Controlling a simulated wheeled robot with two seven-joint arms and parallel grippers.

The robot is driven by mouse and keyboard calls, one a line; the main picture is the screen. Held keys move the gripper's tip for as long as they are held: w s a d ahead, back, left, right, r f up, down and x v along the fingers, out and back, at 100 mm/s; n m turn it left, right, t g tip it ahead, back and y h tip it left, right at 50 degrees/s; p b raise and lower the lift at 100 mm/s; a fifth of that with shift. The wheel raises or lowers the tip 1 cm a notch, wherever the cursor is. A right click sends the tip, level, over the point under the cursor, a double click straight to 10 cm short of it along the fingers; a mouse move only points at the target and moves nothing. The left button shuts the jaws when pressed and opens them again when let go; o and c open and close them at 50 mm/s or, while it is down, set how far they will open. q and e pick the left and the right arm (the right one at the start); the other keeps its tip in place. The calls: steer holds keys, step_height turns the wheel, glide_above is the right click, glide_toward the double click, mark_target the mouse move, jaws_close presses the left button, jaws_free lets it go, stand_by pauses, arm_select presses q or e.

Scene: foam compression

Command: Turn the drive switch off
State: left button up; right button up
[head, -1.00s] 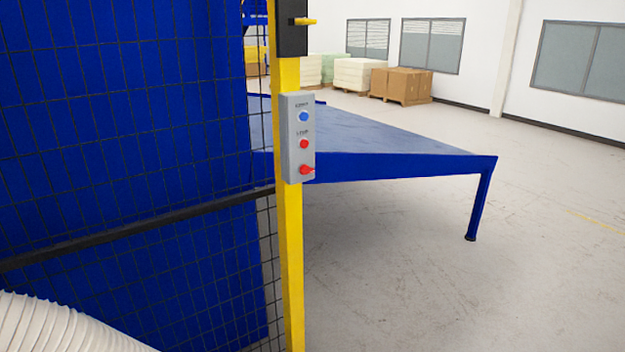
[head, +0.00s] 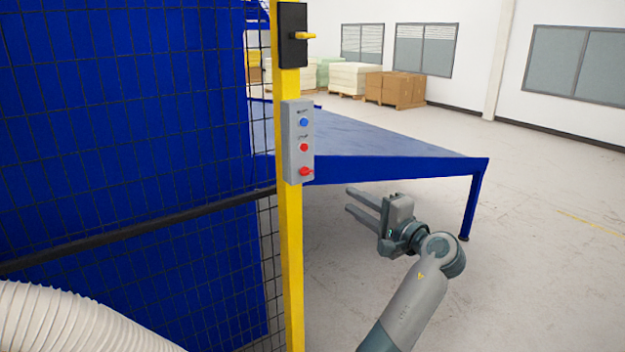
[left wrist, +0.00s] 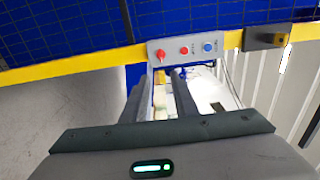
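A grey control box (head: 298,160) on the yellow post carries a blue button (head: 303,122), a red button (head: 304,147) and a red switch knob (head: 306,171) at its bottom. A black switch box (head: 291,50) with a yellow handle (head: 303,36) sits higher on the post. I cannot read which one is the drive switch. My left gripper (head: 350,199) is open and empty, right of and a little below the control box, apart from it. In the left wrist view the red knob (left wrist: 158,56) and black box (left wrist: 262,40) show beyond the open fingers (left wrist: 160,76). My right gripper is out of view.
A wire mesh fence (head: 130,130) with a black rail stands left of the yellow post (head: 289,260). A blue-framed table (head: 400,170) stands behind the gripper. A white ribbed hose (head: 60,320) is at bottom left. The floor at right is open.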

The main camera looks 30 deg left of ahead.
arm_select(q)
steer(key=shift+r, duration=0.15)
steer(key=shift+a, duration=0.1)
steer(key=p, duration=0.7)
glide_toward(309, 173)
steer(key=x, duration=0.6)
steer(key=shift+w+a, duration=0.15)
steer(key=shift+a, duration=0.15)
steer(key=shift+w+a, duration=0.2)
steer(key=shift+a, duration=0.3)
